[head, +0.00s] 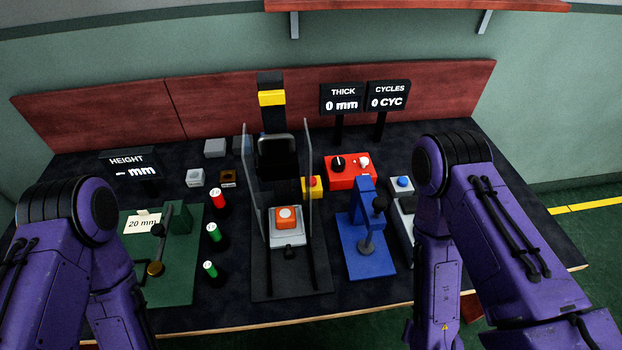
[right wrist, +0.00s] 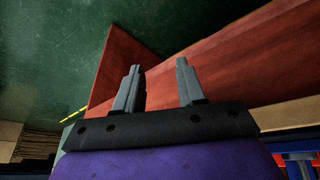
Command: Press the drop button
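No label reading "drop" is legible, so I cannot tell which button is the drop button. A blue round button (head: 403,182) sits on a grey box at the right of the table, close to my right arm. A red button (head: 313,181) sits on a yellow box beside the central press. An orange block with a white round top (head: 286,217) rests on a light grey plate in the press. My right gripper (right wrist: 158,67) is open and empty in the right wrist view, with reddish panels beyond it. It is out of the head view. My left gripper is not in view.
A red box (head: 349,172) with knobs, a blue lever stand (head: 366,250) and a green gauge board (head: 182,275) stand on the dark table (head: 450,205). Clear upright panels (head: 249,180) flank the press. Several small cylinders and blocks stand left of it.

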